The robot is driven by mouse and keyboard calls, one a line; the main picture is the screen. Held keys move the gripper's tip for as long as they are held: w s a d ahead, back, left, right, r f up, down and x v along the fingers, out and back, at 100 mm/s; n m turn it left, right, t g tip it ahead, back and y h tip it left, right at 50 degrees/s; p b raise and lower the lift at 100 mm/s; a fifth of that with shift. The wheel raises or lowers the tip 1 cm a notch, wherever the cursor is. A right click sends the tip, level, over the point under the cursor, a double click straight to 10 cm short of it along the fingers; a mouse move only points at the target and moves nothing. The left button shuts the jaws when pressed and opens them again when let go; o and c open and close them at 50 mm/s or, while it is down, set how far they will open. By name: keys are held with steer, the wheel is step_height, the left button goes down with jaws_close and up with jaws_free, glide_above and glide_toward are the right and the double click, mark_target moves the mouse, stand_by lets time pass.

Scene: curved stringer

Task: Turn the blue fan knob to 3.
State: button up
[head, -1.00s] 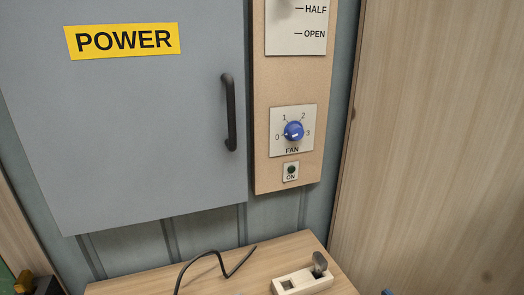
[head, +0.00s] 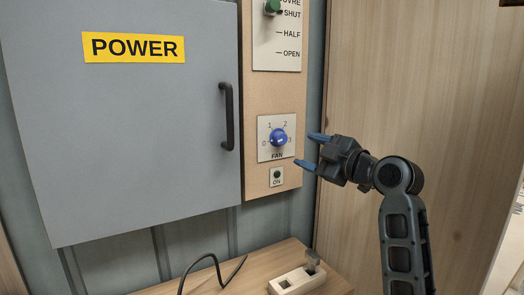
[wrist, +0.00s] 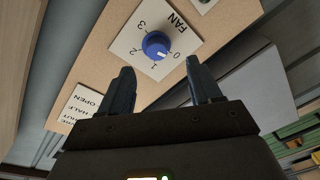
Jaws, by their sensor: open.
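The blue fan knob (head: 278,138) sits on a white plate (head: 263,153) marked 0, 1, 2 and 3, with FAN below. It carries a small white mark; I cannot tell for sure which number it points to. My gripper (head: 306,149) is open and empty, just right of the panel, its fingers pointing left toward the knob and apart from it. In the wrist view the knob (wrist: 155,45) appears upside down, beyond the gap between the open fingertips (wrist: 160,64).
A small ON button plate (head: 277,184) is below the fan plate, and a lever plate (head: 275,58) with a green knob (head: 272,7) is above. A grey POWER cabinet (head: 150,150) with a dark handle (head: 228,116) stands left.

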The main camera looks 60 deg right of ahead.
mark_target(284, 140)
steer(key=shift+n, duration=0.4)
steer(key=x, duration=0.2)
steer(key=p+x, duration=0.1)
steer(key=x, duration=0.5)
steer(key=shift+a+r+p, duration=0.1)
steer(key=shift+r+p, duration=0.2)
steer(key=shift+r, duration=0.1)
steer(key=c, duration=1)
